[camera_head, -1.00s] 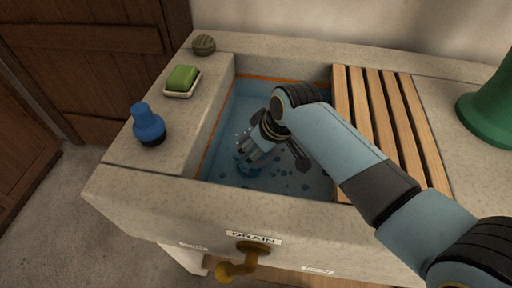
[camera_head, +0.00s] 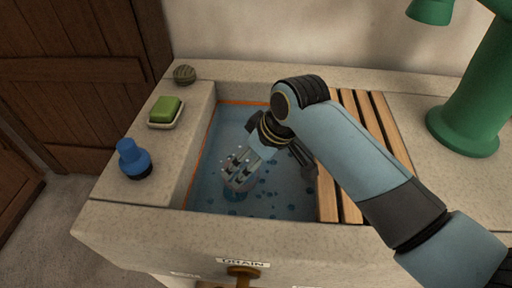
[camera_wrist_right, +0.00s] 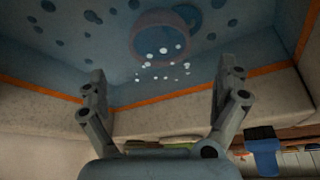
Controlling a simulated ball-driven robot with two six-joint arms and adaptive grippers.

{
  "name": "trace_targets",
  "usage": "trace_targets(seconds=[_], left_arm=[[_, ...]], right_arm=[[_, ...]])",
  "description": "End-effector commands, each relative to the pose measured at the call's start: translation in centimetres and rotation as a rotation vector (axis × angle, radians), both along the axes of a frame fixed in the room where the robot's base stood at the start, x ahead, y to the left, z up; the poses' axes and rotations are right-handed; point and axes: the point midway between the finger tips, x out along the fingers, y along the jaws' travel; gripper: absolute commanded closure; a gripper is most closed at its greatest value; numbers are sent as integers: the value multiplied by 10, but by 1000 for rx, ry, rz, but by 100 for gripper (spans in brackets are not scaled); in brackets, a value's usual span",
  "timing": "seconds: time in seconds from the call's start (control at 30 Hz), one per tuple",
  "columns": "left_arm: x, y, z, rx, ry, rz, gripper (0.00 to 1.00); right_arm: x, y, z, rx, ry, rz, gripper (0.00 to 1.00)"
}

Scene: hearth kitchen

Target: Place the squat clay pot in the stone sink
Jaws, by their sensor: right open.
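The stone sink (camera_head: 140,220) holds blue-tinted water with dark spots on its floor. A round, bluish-purple object with a reddish rim, which may be the squat clay pot (camera_wrist_right: 160,38), lies in the sink, its shape hard to tell through the water. It shows partly below my fingers in the head view (camera_head: 235,194). My right gripper (camera_head: 239,176) is inside the sink, pointing down, open and empty. In the wrist view its fingers (camera_wrist_right: 161,80) are spread apart, with the round object beyond them and not between them. White specks lie around there. My left gripper is not in view.
A slatted wooden rack (camera_head: 376,135) covers the sink's right side under my right arm. On the left rim stand a blue bottle (camera_head: 134,160), green soap (camera_head: 165,108) in a dish and a striped round object (camera_head: 184,75). A green pump (camera_head: 466,125) stands right.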

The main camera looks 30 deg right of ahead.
Motion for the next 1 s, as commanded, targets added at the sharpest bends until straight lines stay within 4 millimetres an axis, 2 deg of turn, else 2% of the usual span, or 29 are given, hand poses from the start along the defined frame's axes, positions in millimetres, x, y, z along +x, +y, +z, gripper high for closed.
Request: trace_targets(seconds=[0.1,0.2,0.77,0.87,1.0], left_arm=[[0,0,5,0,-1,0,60],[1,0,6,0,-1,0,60],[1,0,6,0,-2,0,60],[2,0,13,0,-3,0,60],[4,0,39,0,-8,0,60]], right_arm=[[-6,-3,17,-1,0,1,0],[-10,-4,23,-2,0,1,0],[-11,-4,26,-2,0,1,0],[-10,-4,34,-1,-1,0,0],[-9,-4,61,0,-5,0,0]])
